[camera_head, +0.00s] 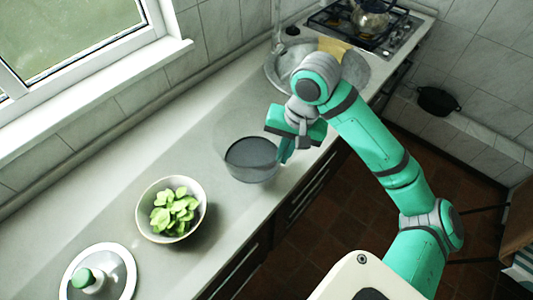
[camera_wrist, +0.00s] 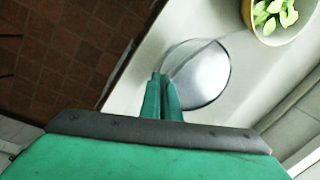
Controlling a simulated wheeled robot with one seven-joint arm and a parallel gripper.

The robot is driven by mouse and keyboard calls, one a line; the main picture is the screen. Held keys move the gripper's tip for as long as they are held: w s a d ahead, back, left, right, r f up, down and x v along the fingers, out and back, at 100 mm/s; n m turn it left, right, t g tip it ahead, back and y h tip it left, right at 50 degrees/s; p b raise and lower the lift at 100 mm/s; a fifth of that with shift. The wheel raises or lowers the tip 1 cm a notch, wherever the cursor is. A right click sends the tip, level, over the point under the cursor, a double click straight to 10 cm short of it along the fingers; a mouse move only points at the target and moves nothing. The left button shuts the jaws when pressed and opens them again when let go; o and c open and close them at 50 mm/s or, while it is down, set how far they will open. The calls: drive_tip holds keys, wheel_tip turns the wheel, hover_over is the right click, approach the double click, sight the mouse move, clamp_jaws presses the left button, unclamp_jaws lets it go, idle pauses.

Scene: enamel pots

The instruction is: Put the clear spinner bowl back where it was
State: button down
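The clear spinner bowl (camera_head: 251,158) is see-through with a dark grey round area, near the counter's front edge in the head view. In the wrist view, the clear bowl (camera_wrist: 203,75) shows as a pale grey disc just beyond the fingertips. My gripper (camera_head: 285,148) is at the bowl's right side. In the wrist view its two fingers (camera_wrist: 162,82) are close together at the bowl's near edge and look shut on its wall. I cannot tell whether the bowl's base touches the counter.
A white bowl of green leaves (camera_head: 145,222) stands left of the clear bowl. A round lid with a green knob (camera_head: 120,284) lies at the lower left. A sink (camera_head: 279,68) and a stove with a kettle (camera_head: 370,18) are farther back. The counter behind the bowls is clear.

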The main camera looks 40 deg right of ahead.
sight(274, 148)
drive_tip(key=w+f, duration=0.1)
drive_tip(key=w+d+f, duration=0.1)
drive_tip(key=w+f, duration=0.1)
drive_tip(key=w+d+f, duration=0.1)
drive_tip(key=w+f, duration=0.1)
drive_tip(key=shift+w+d+f, duration=0.1)
drive_tip(key=shift+d+f, duration=0.1)
drive_tip(key=shift+d, duration=0.05)
drive_tip(key=shift+w+d+f, duration=0.1)
drive_tip(key=shift+w+f, duration=0.3)
drive_tip(key=shift+w+d+f, duration=0.1)
drive_tip(key=shift+w+f, duration=0.1)
drive_tip(key=shift+f, duration=0.8)
drive_tip(key=shift+w+f, duration=0.15)
drive_tip(key=shift+f, duration=0.8)
drive_tip(key=shift+f, duration=0.1)
drive_tip(key=c, duration=2)
unclamp_jaws()
drive_tip(key=r, duration=0.4)
drive_tip(key=s+r, duration=0.1)
drive_tip(key=r, duration=0.3)
drive_tip(key=d+r, duration=0.1)
drive_tip(key=r, duration=0.3)
drive_tip(key=shift+s, duration=0.4)
